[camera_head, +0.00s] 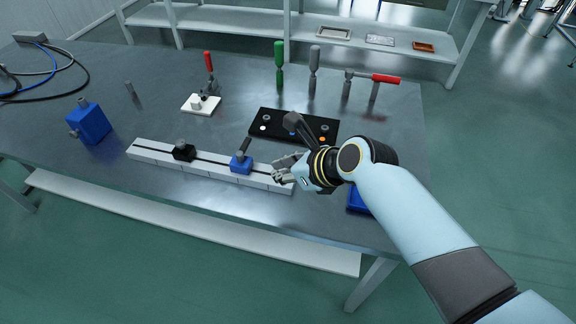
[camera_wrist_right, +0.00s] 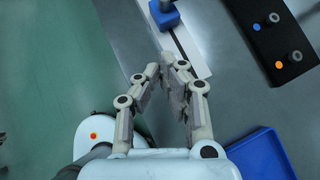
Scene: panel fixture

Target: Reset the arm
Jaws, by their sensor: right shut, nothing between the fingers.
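My right arm reaches in from the lower right in the head view. Its gripper (camera_head: 280,172) is over the right end of the white rail (camera_head: 216,170), near the front edge of the table. In the right wrist view the gripper (camera_wrist_right: 166,66) has its fingertips close together with nothing between them. A blue slider block (camera_head: 241,163) with a dark handle sits on the rail, left of the gripper. A black block (camera_head: 184,152) sits further left on the same rail. My left gripper is not in view.
A black panel (camera_head: 268,116) with knobs and coloured buttons lies behind the rail. A blue tray (camera_wrist_right: 262,158) lies beside the gripper. A red-handled clamp (camera_head: 208,70), a green-handled tool (camera_head: 279,62) and a blue box (camera_head: 90,122) stand on the metal table (camera_head: 140,110).

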